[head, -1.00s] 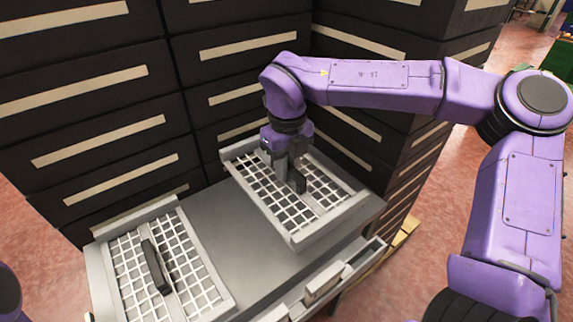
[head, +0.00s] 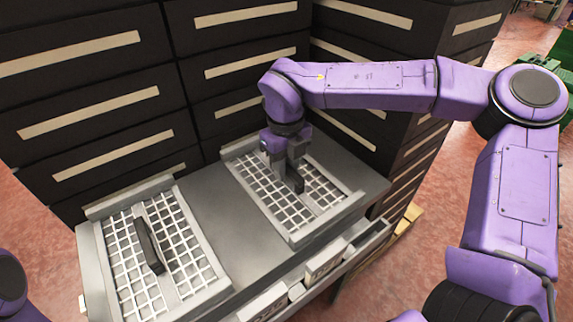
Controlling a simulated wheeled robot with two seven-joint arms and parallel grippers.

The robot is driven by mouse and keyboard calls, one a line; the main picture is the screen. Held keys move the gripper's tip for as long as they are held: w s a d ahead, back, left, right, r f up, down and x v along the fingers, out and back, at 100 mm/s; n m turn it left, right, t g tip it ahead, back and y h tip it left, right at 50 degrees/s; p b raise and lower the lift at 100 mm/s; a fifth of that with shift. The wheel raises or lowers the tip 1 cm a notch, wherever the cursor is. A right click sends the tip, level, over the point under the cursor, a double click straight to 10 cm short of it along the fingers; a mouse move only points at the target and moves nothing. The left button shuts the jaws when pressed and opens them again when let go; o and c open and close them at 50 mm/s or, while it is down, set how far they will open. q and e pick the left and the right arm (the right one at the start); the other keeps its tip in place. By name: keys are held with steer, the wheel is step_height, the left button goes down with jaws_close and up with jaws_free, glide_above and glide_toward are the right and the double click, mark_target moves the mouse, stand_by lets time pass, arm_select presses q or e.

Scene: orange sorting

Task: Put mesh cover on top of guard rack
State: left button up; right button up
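One mesh cover (head: 252,197), a white grid in a grey frame with a dark handle, lies at the right end of the grey guard rack (head: 205,215). It looks level and on or very near the top; a small gap underneath is hard to rule out. My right gripper (head: 286,170) points down and is shut on its handle, which the fingers partly hide. A second mesh cover (head: 187,245) with a black handle (head: 149,247) lies at the rack's left end. Of my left arm, only a purple part shows at the lower left edge; its gripper is out of view.
Stacked black drawers (head: 88,105) with pale label strips stand close behind and right of the rack. White labelled blocks (head: 325,260) line the rack's front ledge. The strip between the two covers is bare. Reddish floor (head: 400,270) is open at the right.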

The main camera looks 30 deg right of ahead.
steer(key=o, duration=0.4)
step_height(320, 180, up, 11)
steer(key=shift+f, duration=0.2)
step_height(320, 180, up, 8)
steer(key=p, duration=0.8)
